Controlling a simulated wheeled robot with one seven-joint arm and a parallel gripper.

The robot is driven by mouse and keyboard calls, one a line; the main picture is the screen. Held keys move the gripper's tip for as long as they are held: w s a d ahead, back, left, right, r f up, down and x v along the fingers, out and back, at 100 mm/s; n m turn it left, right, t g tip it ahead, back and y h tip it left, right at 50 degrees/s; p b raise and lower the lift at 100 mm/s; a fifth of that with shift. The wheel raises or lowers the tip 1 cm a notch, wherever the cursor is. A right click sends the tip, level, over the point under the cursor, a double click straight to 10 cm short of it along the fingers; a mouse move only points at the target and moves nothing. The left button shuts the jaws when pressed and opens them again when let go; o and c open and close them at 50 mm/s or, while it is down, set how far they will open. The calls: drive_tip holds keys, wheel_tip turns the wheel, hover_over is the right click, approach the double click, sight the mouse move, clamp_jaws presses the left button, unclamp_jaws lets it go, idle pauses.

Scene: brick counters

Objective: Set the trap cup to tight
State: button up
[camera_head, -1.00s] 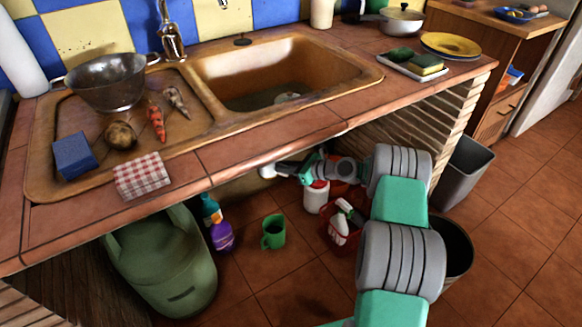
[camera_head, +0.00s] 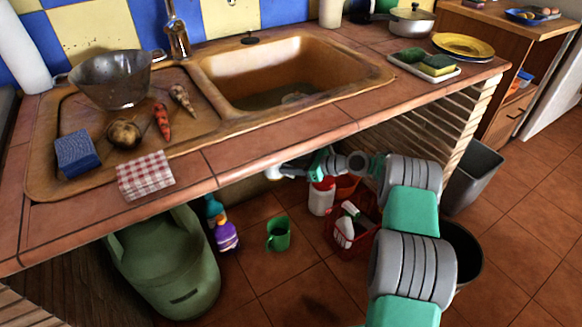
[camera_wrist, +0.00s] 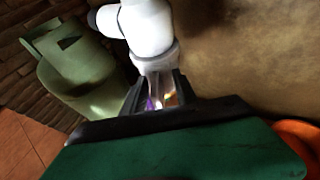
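The trap cup (camera_wrist: 158,64) is a clear, see-through cup under a grey collar at the lower end of a white pipe (camera_wrist: 147,24). My gripper (camera_wrist: 160,80) reaches it under the sink, with one dark finger on each side of the cup. The fingers appear to touch its sides and look closed on it. The cup's far end is partly hidden between the fingers. In the head view, the white pipe shows just below the counter edge, and my gripper is small and mostly hidden there.
A green gas bottle (camera_head: 170,268) stands left under the counter. A purple spray bottle (camera_head: 226,236), a green mug (camera_head: 278,234), a white jug (camera_head: 321,197) and a red crate (camera_head: 350,243) stand on the floor below. The counter's front edge (camera_head: 285,157) runs above my arm.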

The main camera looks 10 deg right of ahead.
drive_tip(key=shift+s+d+f, duration=0.1)
drive_tip(key=shift+d+f, duration=0.05)
drive_tip(key=shift+f, duration=0.05)
drive_tip(key=p+v, duration=0.2)
drive_tip(key=v, duration=0.5)
drive_tip(key=shift+s+d+r, duration=0.15)
drive_tip(key=shift+s+d, duration=0.05)
drive_tip(key=shift+d, duration=0.15)
drive_tip(key=shift+c, duration=0.5)
